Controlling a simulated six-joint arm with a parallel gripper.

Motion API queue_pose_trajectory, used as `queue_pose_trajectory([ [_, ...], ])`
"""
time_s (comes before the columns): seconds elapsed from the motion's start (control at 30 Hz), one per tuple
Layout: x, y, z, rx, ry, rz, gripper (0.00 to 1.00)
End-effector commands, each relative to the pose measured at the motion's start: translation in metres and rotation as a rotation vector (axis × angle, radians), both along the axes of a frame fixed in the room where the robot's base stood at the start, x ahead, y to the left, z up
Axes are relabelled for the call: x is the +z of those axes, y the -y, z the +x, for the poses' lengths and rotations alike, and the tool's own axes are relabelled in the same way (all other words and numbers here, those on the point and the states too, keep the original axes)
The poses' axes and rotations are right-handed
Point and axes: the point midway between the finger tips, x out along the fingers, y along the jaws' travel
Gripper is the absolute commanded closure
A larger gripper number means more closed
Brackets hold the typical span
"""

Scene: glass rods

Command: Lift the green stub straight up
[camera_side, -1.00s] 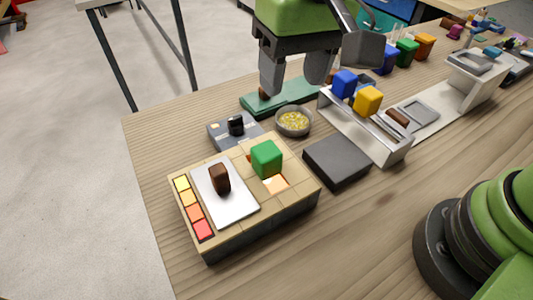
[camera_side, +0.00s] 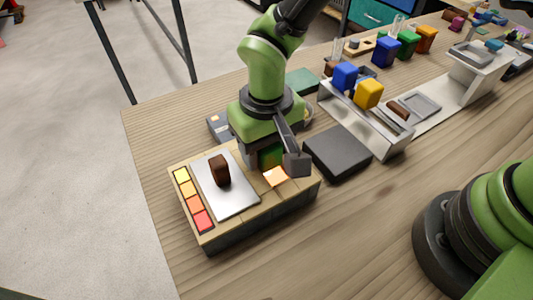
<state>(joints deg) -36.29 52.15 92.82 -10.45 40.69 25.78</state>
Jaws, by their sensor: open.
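The green stub (camera_side: 271,157) is a small upright block on the tan tiled stand, right of the metal plate. It is partly hidden by my gripper and lies in its shadow. My gripper (camera_side: 267,164) is low over the stand, with its open fingers down around the stub. The other finger is mostly hidden, so I cannot tell whether either touches the stub. The stub still rests on the stand.
A dark brown block (camera_side: 219,170) stands on the metal plate (camera_side: 232,203) close to the left. A lit tile (camera_side: 275,177) lies in front of the stub. A dark flat box (camera_side: 337,153) is just right. Blue (camera_side: 345,76) and yellow (camera_side: 368,94) blocks sit on a grey rack (camera_side: 392,147).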

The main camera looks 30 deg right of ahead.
Motion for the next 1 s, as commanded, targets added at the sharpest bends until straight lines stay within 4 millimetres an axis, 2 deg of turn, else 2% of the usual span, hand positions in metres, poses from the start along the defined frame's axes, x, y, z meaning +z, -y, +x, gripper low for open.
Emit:
queue_pose_trajectory([
  [0.1,-0.008,0.0,0.0,0.0,0.0,0.001,0.45],
  [0.3,-0.008,0.0,0.0,0.0,0.001,0.002,0.45],
  [0.37,-0.008,0.0,0.0,0.0,0.001,0.002,0.56],
  [0.47,-0.008,0.0,0.0,0.0,0.001,0.002,0.79],
  [0.57,-0.008,0.0,0.0,0.001,0.001,0.002,0.84],
  [0.73,-0.007,0.0,0.0,0.001,0.001,0.002,0.85],
  [0.83,0.0,-0.001,0.0,0.0,0.002,0.003,0.85],
  [1.0,0.032,-0.001,0.001,0.0,0.006,0.005,0.85],
])
